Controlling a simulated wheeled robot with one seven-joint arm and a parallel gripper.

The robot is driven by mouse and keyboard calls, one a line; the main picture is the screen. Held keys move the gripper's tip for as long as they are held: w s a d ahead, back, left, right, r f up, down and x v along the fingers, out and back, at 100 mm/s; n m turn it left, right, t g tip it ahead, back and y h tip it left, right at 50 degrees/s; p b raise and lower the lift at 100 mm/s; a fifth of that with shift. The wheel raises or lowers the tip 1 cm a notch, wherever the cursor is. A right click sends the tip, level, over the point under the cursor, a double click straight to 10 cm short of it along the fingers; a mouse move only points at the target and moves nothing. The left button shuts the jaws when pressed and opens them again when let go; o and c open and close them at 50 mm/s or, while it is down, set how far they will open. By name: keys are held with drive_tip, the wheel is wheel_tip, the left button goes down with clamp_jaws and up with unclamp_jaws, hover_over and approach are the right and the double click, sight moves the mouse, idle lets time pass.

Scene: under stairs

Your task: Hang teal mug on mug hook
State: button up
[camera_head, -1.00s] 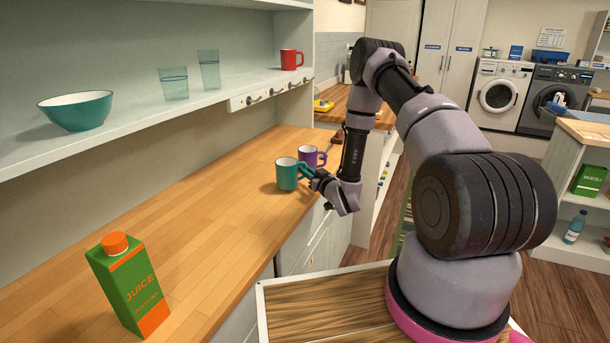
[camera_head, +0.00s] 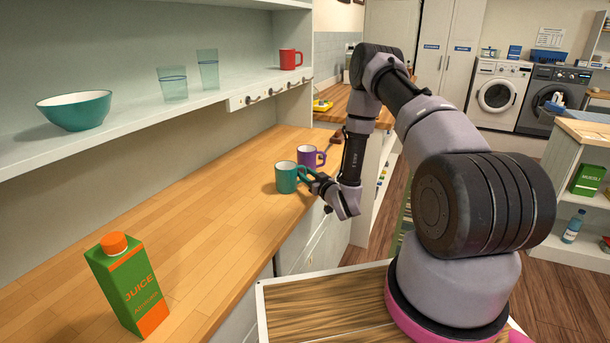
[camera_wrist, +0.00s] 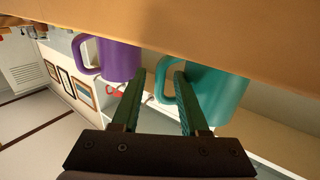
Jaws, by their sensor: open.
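The teal mug (camera_head: 286,178) stands upright on the wooden counter, with its handle toward my gripper. In the wrist view, where the scene is upside down, the teal mug (camera_wrist: 222,92) is at the right. My gripper (camera_head: 308,175) is beside the mug at handle height. In the wrist view its green fingers (camera_wrist: 160,76) are apart, and the teal handle shows between their tips. Whether either finger touches the handle I cannot tell. The mug hooks (camera_head: 270,92) are on a white rail under the shelf's front edge, behind the mug, and look empty.
A purple mug (camera_head: 307,155) stands close behind the teal mug; it also shows in the wrist view (camera_wrist: 118,60). The shelf (camera_head: 135,117) above holds a teal bowl, two glasses and a red mug. A juice carton (camera_head: 130,285) stands near left. The counter between is clear.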

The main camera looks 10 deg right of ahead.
drive_tip(key=v, duration=1.1)
drive_tip(key=w+d+r+m+g+h, duration=0.1)
drive_tip(key=w+d+r+h, duration=0.2)
drive_tip(key=r, duration=0.4)
drive_tip(key=w+d+r+m+g+h, duration=0.1)
drive_tip(key=w+d+r+g, duration=0.2)
drive_tip(key=r, duration=0.4)
drive_tip(key=s+d+r+m+g+h, duration=0.1)
drive_tip(key=s+r+m+h, duration=0.15)
drive_tip(key=r, duration=1.05)
drive_tip(key=s+a+r+m+g, duration=0.1)
drive_tip(key=s+r, duration=0.3)
drive_tip(key=s, duration=0.6)
drive_tip(key=s+a+r+m+g+y, duration=0.1)
drive_tip(key=s+r, duration=0.4)
drive_tip(key=s, duration=0.6)
drive_tip(key=s+a+r+m+g+y, duration=0.1)
drive_tip(key=s+a+r+g, duration=0.2)
drive_tip(key=s, duration=0.7)
wheel_tip(320, 180, up, 2)
drive_tip(key=shift+s+a+r+m, duration=0.25)
drive_tip(key=shift+s+a+m, duration=0.15)
drive_tip(key=shift+a, duration=0.2)
drive_tip(key=shift+o, duration=0.3)
drive_tip(key=shift+d, duration=0.1)
